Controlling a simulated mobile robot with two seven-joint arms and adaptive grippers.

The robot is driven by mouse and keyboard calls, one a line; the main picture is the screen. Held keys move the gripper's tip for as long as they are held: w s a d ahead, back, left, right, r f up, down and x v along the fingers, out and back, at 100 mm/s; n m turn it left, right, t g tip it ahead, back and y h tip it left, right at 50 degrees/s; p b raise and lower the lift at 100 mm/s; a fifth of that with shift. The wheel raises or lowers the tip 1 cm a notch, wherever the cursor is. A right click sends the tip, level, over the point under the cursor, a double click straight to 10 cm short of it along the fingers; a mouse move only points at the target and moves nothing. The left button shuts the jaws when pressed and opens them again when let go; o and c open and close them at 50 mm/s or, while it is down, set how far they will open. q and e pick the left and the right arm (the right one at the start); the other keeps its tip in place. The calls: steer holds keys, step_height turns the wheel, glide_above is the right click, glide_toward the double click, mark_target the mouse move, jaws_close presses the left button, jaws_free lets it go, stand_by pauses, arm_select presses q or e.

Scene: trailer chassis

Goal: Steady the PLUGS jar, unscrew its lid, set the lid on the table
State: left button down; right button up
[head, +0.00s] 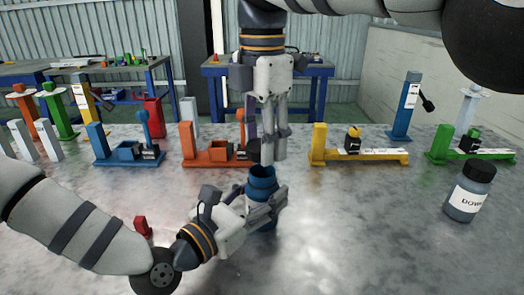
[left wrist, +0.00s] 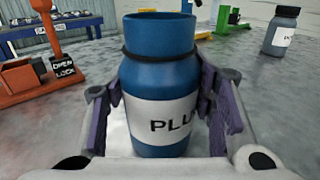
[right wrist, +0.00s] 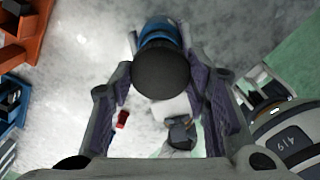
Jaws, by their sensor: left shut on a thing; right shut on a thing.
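The blue PLUGS jar (head: 262,187) stands upright on the grey table, its open neck showing without a lid. In the left wrist view the jar (left wrist: 160,75) sits between the fingers with its white label partly readable. My left gripper (head: 264,212) is shut around the jar's body. My right gripper (head: 268,153) points down just above the jar and is shut on the dark round lid (right wrist: 162,73). In the head view the lid (head: 254,151) is mostly hidden by the fingers. The lid looks apart from the neck.
A second dark jar with a white label (head: 470,192) stands at the right. Blue (head: 125,155), orange (head: 215,158), yellow (head: 350,156) and green (head: 470,156) fixtures line the back. A small red piece (head: 143,227) lies near my left arm. The table (head: 370,225) right of the PLUGS jar is clear.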

arm_select(q)
steer(key=c, duration=0.6)
jaws_free()
steer(key=shift+c, duration=0.2)
